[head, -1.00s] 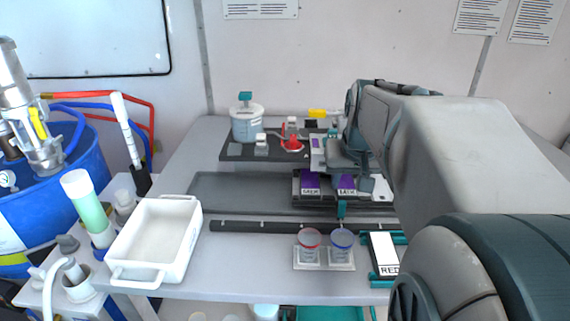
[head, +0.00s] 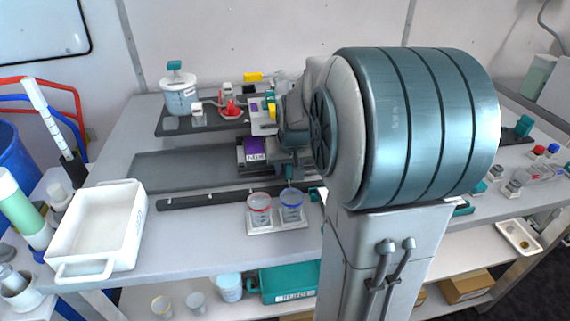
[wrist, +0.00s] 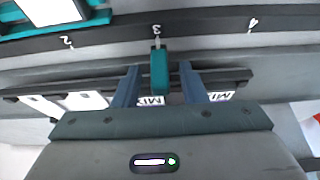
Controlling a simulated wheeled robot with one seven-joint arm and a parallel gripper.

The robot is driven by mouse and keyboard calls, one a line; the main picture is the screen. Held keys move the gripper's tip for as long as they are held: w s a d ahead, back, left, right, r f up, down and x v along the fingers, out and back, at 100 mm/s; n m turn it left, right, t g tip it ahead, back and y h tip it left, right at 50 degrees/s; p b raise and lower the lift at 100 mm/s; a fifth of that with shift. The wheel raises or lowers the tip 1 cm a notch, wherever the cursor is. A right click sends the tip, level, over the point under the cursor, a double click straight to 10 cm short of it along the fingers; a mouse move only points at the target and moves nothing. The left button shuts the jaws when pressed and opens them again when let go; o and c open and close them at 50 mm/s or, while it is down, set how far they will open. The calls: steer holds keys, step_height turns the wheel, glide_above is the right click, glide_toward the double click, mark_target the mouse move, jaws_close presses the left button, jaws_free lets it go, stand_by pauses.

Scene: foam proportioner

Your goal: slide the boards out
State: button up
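A dark sliding board (head: 252,168) on the table carries a purple block (head: 254,148) with a white label; my arm hides its right part. In the wrist view the dark board (wrist: 240,76) has white labels, two reading MIX upside down. A teal upright handle (wrist: 160,72) stands between my gripper's two blue fingers, with a gap on each side. My gripper (wrist: 160,85) is open around this handle and not closed on it. In the head view the gripper is largely hidden behind my arm; the handle (head: 288,172) shows below it.
A black rail (head: 200,197) with marks 2, 3 and 4 in the wrist view runs along the front. Two cups (head: 275,207) stand in a holder before it. A white tray (head: 98,230) is at left. A jar (head: 179,93) and red valve (head: 230,108) stand behind.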

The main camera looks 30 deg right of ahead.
steer(key=shift+f, duration=0.2)
jaws_close()
steer(key=shift+d, duration=0.15)
